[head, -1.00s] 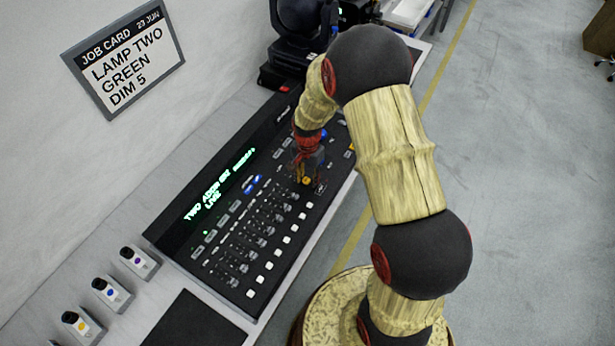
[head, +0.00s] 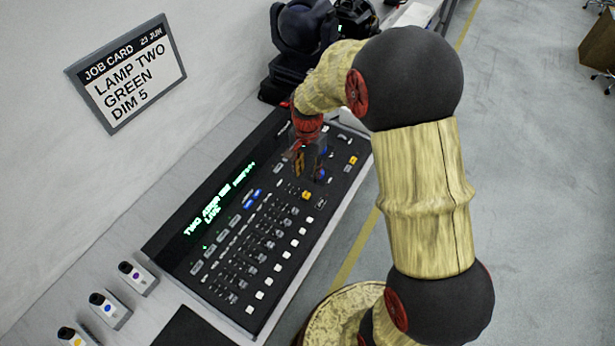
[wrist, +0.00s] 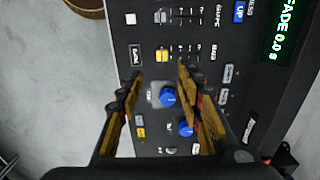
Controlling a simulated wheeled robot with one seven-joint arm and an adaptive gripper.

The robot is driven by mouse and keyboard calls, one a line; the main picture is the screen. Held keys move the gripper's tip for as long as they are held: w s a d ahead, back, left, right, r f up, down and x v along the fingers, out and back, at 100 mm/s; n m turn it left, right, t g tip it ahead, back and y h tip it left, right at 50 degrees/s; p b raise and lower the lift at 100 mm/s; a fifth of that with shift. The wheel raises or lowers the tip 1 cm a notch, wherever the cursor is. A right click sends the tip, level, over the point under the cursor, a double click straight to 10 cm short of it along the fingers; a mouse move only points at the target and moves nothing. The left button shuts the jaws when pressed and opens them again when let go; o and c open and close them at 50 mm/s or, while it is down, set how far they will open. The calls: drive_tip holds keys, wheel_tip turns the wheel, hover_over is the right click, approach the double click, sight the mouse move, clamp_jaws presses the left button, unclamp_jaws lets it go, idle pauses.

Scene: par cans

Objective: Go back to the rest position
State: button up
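My gripper (head: 309,160) hangs above the far end of the black lighting console (head: 195,232). In the wrist view my gripper (wrist: 160,85) has its two wooden fingers spread apart, with nothing held between them. A blue knob (wrist: 168,97) on the console shows in the gap between the fingers, and a second blue knob (wrist: 186,129) sits close to the right finger. I cannot tell the exact height above the panel. The console's display shows green text (head: 218,200).
A job card (head: 128,72) on the wall reads "LAMP TWO GREEN DIM 5". Dark stage lamps (head: 305,28) stand beyond the console. Several small units with coloured knobs (head: 108,306) stand at the near left. Open grey floor (head: 540,150) lies to the right.

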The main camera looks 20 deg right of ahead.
drive_tip(key=shift+r, duration=0.1)
idle(0.6)
drive_tip(key=s+a+r+n+t+b, duration=0.1)
drive_tip(key=s+r+n, duration=0.4)
drive_tip(key=s+r, duration=0.6)
drive_tip(key=s+a+r+n+t+b, duration=0.2)
drive_tip(key=s+a+r+n+t, duration=0.2)
drive_tip(key=s+r, duration=0.7)
drive_tip(key=shift+s+n+t, duration=0.3)
drive_tip(key=shift+s+n, duration=0.4)
drive_tip(key=shift+n, duration=0.2)
